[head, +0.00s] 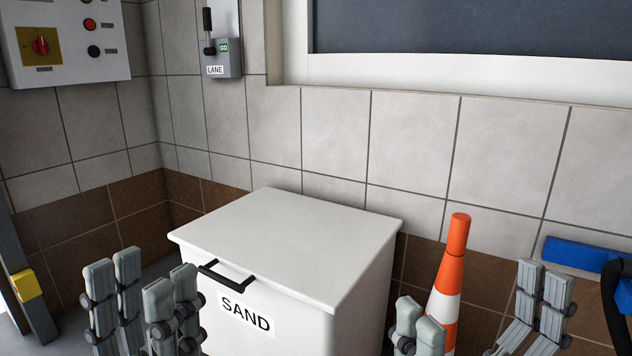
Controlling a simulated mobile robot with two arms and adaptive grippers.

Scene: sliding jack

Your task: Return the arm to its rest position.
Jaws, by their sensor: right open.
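My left gripper (146,290) points up at the lower left, in front of the sand bin's left side. Its grey fingers stand apart with nothing seen between them. My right gripper (474,318) is at the lower right, its fingers spread wide and empty. One of its fingers is in front of the bin and cone area, the other further right. Both wrists and most of both arms are below the picture's edge. Neither gripper visibly touches anything.
A white bin (290,245) marked SAND, lid closed, has a black handle (222,277). An orange and white cone (449,275) stands right of it. A LANE lever box (221,62) and control panel (70,45) are on the wall. A blue bar (580,255) is at right.

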